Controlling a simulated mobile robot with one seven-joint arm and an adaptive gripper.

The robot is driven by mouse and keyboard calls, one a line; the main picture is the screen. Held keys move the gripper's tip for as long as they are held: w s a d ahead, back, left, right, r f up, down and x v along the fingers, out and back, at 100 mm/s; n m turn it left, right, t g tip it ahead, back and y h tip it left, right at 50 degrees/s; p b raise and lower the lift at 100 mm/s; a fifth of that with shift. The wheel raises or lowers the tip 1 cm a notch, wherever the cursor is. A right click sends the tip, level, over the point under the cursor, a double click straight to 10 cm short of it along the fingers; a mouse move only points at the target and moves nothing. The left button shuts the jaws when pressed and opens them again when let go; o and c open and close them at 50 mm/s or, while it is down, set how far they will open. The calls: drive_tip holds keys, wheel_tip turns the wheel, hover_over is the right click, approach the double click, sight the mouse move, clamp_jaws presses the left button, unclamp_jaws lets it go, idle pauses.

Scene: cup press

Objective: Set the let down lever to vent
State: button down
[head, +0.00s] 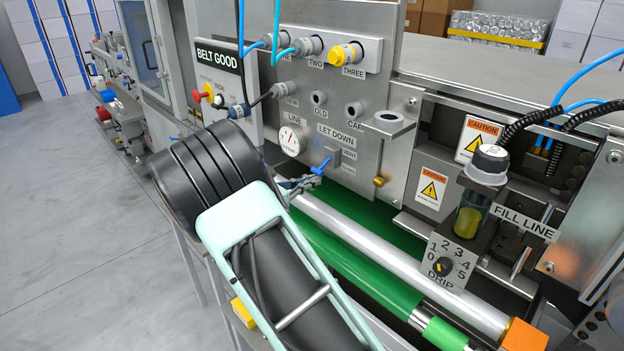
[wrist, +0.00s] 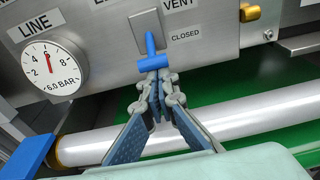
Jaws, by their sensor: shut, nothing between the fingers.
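The let down lever has a blue handle (head: 321,167) on a small grey plate under the LET DOWN label. In the wrist view the blue handle (wrist: 151,46) slants downward, its lower end below the CLOSED label (wrist: 186,35). The VENT label (wrist: 181,3) is higher, at the right of the plate. My gripper (wrist: 158,78) is shut and empty, its tips right at the handle's lower end; I cannot tell whether they touch. In the head view my gripper (head: 302,184) is just below and left of the handle, partly hidden behind my arm.
A LINE pressure gauge (wrist: 52,66) is left of the lever. A brass knob (wrist: 250,12) is at the right. A pale roller (wrist: 220,128) and green belt (wrist: 290,110) run below the panel. A drip unit (head: 470,213) stands farther right.

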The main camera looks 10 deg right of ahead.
sight(316, 172)
drive_tip(key=shift+r+p, duration=0.3)
drive_tip(key=shift+p, duration=0.15)
drive_tip(key=p, duration=0.1)
drive_tip(key=r+g+y+p, duration=0.1)
drive_tip(key=p, duration=0.1)
drive_tip(key=r+y+p, duration=0.1)
drive_tip(key=p, duration=0.1)
drive_tip(key=shift+s+a+r, duration=0.2)
drive_tip(key=shift+a, duration=0.05)
drive_tip(key=shift+s+a+r+g+y+p, duration=0.15)
drive_tip(key=shift+r+g+y+p, duration=0.4)
drive_tip(key=shift+p, duration=0.55)
drive_tip(key=shift+w+d+r+p, duration=0.15)
drive_tip(key=shift+r+p, duration=0.2)
drive_tip(key=shift+r, duration=0.3)
drive_tip(key=shift+w+d+r+p, duration=0.15)
drive_tip(key=shift+r+p, duration=0.25)
drive_tip(key=shift+r, duration=0.2)
drive_tip(key=shift+w+d+r+p, duration=0.15)
drive_tip(key=shift+r+p, duration=0.2)
drive_tip(key=shift+r, duration=0.3)
drive_tip(key=shift+a, duration=0.1)
wheel_tip(316, 172, down, 5)
drive_tip(key=s+a+b, duration=0.2)
drive_tip(key=b, duration=0.1)
drive_tip(key=s+a+r, duration=0.3)
drive_tip(key=a+r, duration=0.2)
drive_tip(key=r, duration=0.3)
drive_tip(key=shift+r, duration=0.4)
